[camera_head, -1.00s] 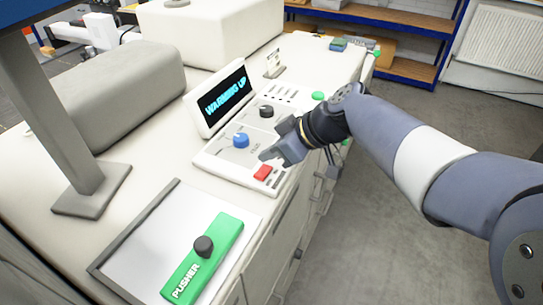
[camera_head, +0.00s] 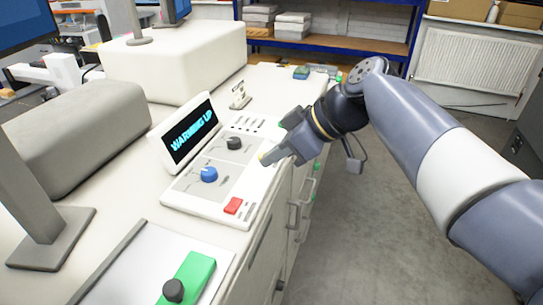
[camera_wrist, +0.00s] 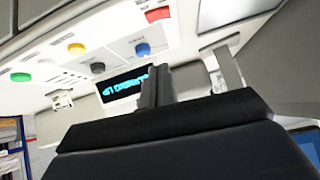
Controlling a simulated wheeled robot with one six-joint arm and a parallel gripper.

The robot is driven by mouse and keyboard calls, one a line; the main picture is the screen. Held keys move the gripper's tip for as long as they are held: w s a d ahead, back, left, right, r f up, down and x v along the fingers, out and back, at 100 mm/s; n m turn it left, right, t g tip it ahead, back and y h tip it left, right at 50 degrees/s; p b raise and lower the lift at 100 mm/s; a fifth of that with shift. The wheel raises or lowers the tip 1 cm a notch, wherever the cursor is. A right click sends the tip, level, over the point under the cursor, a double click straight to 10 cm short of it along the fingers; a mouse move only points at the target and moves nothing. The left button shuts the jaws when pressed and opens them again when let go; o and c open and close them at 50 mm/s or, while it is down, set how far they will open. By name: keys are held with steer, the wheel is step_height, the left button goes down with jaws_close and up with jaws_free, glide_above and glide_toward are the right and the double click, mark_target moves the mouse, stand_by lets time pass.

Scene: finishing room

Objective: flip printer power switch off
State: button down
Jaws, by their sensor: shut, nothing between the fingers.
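The printer's control panel (camera_head: 215,175) lies on the white machine, with a tilted display (camera_head: 188,134) reading "WARMING UP". A red switch (camera_head: 233,206) sits at its near right corner; whether it is on or off I cannot tell. A blue knob (camera_head: 209,174) and a black knob (camera_head: 234,143) sit behind it. My gripper (camera_head: 266,158) is shut and empty, over the panel's right edge, beyond the red switch and apart from it. In the wrist view, the closed fingers (camera_wrist: 157,86) cover part of the display, and the red switch (camera_wrist: 157,14) shows at the top.
A green block marked as a pusher earlier (camera_head: 187,279) lies on a pale plate in front. A grey post (camera_head: 40,245) stands at the left. Open floor (camera_head: 345,245) lies to the right.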

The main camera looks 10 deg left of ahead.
steer(key=shift+f+b, duration=0.1)
steer(key=shift+b, duration=0.2)
steer(key=b, duration=0.1)
steer(key=s+b, duration=0.1)
steer(key=b, duration=0.1)
steer(key=shift+s+d+r, duration=0.2)
steer(key=shift+s+d, duration=0.05)
steer(key=shift+d, duration=0.15)
steer(key=shift+a+g, duration=0.1)
steer(key=shift+g, duration=0.2)
steer(key=p, duration=0.1)
glide_above(229, 206)
steer(key=d, duration=0.3)
steer(key=f, duration=0.7)
steer(key=shift+w+a+f, duration=0.15)
steer(key=shift+a, duration=0.05)
step_height(229, 206, down, 2)
steer(key=shift+d+f, duration=0.15)
steer(key=shift+f, duration=0.05)
steer(key=shift+s+f+p, duration=0.2)
steer(key=shift+f+p, duration=0.1)
steer(key=shift+f, duration=0.35)
